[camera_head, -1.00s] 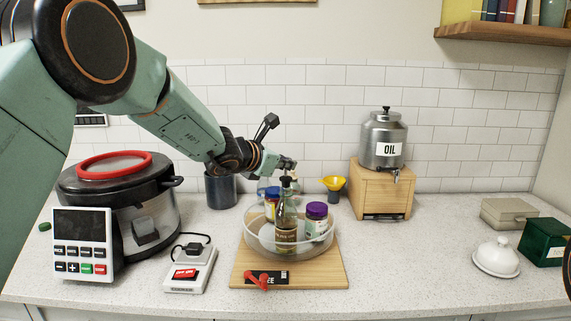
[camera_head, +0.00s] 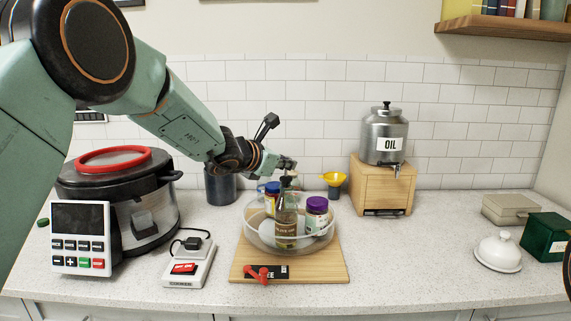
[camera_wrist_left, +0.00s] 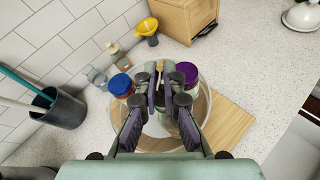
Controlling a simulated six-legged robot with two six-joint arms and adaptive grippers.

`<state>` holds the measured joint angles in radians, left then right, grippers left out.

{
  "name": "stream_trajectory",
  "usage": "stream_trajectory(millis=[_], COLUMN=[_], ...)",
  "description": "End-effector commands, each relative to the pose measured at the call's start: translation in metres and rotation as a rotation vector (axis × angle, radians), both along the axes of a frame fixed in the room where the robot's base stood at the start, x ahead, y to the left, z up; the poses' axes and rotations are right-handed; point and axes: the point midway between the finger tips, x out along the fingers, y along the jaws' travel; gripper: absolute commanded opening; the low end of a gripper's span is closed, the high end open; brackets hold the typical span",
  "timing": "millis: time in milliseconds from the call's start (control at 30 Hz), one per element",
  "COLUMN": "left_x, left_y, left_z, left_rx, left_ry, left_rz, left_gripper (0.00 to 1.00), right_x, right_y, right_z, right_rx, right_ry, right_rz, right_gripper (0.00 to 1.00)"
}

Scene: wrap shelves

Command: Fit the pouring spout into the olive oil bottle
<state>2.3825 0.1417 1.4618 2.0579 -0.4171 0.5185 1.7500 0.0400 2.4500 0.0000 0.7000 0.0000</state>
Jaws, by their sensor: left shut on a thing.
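My left gripper (camera_head: 288,166) is shut above the bottle's neck, pointing down. The dark pouring spout (camera_head: 286,181) shows just below its fingers, in line with the bottle mouth. I cannot tell whether the spout is inside the neck or only at it. In the left wrist view the fingers (camera_wrist_left: 172,92) cover most of the bottle, and the spout is hard to make out between them.
The tray stands on a wooden board (camera_head: 330,273). A yellow funnel (camera_head: 334,179) and an oil dispenser (camera_head: 384,137) stand behind. A cooker (camera_head: 150,215) stands left. The right counter has free room.

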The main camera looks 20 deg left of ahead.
Motion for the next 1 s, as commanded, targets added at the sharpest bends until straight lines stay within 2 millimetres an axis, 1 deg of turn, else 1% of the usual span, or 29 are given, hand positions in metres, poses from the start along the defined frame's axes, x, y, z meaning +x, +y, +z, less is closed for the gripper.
stream_trajectory(millis=[33,67,100,367,633,767,867,1000], left_x=[0.000,0.000,0.000,0.000,0.000,-0.005,-0.015,-0.036], left_y=[0.000,0.000,0.000,0.000,0.000,0.002,0.006,0.014], left_z=[-0.002,-0.002,-0.001,-0.001,-0.001,0.002,0.007,0.016], left_rx=[0.000,0.000,0.000,0.000,0.000,-0.002,-0.003,-0.005], left_ry=[0.000,0.000,0.000,0.000,0.000,-0.001,0.000,-0.001], left_rz=[0.000,0.000,0.000,0.000,0.000,0.001,0.002,0.003], left_gripper=[0.00,0.08,0.11,0.33,0.33,0.33,0.33,0.33], right_x=[0.000,0.000,0.000,0.000,0.000,0.000,0.000,0.000], right_y=[0.000,0.000,0.000,0.000,0.000,0.000,0.000,0.000], right_z=[-0.002,-0.002,-0.001,-0.001,-0.001,-0.001,-0.001,-0.001], right_rx=[0.000,0.000,0.000,0.000,0.000,0.000,0.000,0.000], right_ry=[0.000,0.000,0.000,0.000,0.000,0.000,0.000,0.000], right_rz=[0.000,0.000,0.000,0.000,0.000,0.000,0.000,0.000], right_gripper=[0.00,0.00,0.00,0.00,0.00,0.00,0.00,0.00])
